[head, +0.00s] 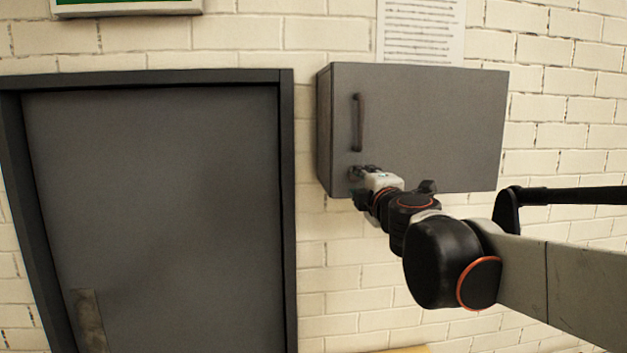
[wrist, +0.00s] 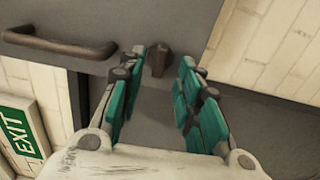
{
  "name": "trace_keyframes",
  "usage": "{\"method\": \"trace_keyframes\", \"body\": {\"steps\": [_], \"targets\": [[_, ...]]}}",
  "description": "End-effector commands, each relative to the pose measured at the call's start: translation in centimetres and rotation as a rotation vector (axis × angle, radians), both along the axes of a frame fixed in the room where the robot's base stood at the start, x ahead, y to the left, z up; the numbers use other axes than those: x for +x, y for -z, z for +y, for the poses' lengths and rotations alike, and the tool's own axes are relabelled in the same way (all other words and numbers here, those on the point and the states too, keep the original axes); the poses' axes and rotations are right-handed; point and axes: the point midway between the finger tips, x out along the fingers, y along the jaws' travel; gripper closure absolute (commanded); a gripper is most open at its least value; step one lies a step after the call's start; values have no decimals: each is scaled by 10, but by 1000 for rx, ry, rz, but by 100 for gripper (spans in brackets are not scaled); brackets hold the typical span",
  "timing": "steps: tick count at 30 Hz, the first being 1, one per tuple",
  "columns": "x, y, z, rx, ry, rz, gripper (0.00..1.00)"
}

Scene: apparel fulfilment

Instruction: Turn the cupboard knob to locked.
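The grey cupboard (head: 430,125) hangs on the wall, its door closed, with a dark vertical handle (head: 358,122) near its left edge. The knob is a small brown piece (wrist: 159,58) on the door, seen in the wrist view beside the handle (wrist: 60,44). My gripper (wrist: 162,72) is open, its green-padded fingers apart, with the knob between or just beyond the fingertips. I cannot tell whether either finger touches it. In the head view my gripper (head: 362,172) is at the cupboard's lower left corner and hides the knob.
A dark grey door (head: 160,210) in a black frame stands left of the cupboard. A printed sheet (head: 420,30) is on the brick wall above. A green EXIT sign (wrist: 22,130) shows in the wrist view. The wall below the cupboard is mostly bare.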

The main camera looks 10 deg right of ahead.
Motion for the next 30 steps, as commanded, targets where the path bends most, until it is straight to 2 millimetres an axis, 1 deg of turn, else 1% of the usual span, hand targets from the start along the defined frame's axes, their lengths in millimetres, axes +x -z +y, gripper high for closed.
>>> {"method": "trace_keyframes", "body": {"steps": [1, 3, 9, 15, 21, 30], "targets": [[-10, 0, 0, 1, 0, 0, 68], [-22, 0, 0, 1, 0, 0, 68], [-53, 0, 0, 0, 0, 0, 68], [-74, 0, 0, 1, 0, 0, 68], [-81, 0, 0, 0, 0, 0, 68], [-82, 0, 0, 1, 0, 0, 68]]}}
